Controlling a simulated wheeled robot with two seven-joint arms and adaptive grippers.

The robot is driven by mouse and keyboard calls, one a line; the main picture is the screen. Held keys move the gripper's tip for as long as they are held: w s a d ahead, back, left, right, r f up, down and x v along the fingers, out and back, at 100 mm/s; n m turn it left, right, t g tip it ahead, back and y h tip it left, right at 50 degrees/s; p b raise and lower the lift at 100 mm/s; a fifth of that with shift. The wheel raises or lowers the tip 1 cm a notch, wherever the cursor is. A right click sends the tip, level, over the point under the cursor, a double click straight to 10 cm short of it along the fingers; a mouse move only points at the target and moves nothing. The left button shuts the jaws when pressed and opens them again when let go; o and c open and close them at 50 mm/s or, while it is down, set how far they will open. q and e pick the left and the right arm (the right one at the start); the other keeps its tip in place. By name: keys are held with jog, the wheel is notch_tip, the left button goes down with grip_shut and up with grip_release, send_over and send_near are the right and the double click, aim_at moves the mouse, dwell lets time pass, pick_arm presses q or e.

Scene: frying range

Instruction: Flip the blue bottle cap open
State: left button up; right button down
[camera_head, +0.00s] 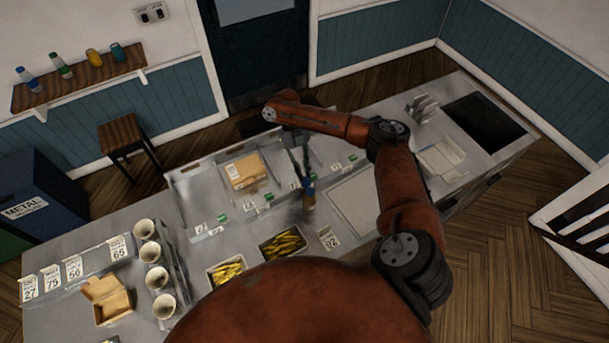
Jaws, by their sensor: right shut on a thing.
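My right gripper (300,160) hangs down from the end of my reddish right arm, over the middle of the counter. It is shut on a small bottle-like thing (309,200), brownish with a blue part near its top. The thing is small in the picture, so I cannot tell whether the blue part is a cap, whether it is open, or whether the thing touches the counter. Another bottle with blue on it (29,81) stands on the wall shelf at the far left. My left gripper is not in view.
The grey counter holds two trays of yellow food (283,243), a cardboard box (246,171), several cups (155,278) and an open carton (107,300). A flat pale panel (352,203) lies right of the gripper. The wooden shelf (80,82) holds other bottles and cups.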

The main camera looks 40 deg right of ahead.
jog(key=shift+w+d+f+g+b, duration=0.1)
jog(key=shift+w+f+g+b, duration=0.25)
jog(key=shift+g, duration=0.3)
jog(key=shift+w+f+g+b, duration=0.15)
jog(key=shift+f+g+b, duration=0.3)
jog(key=shift+g, duration=0.2)
jog(key=shift+w+g+y, duration=0.1)
jog(key=shift+g+y, duration=0.2)
jog(key=c, duration=2)
grip_release()
jog(key=shift+d, duration=0.1)
jog(key=shift+o, duration=0.2)
jog(key=shift+w+r, duration=0.1)
jog(key=shift+r, duration=0.05)
notch_tip(320, 180, up, 10)
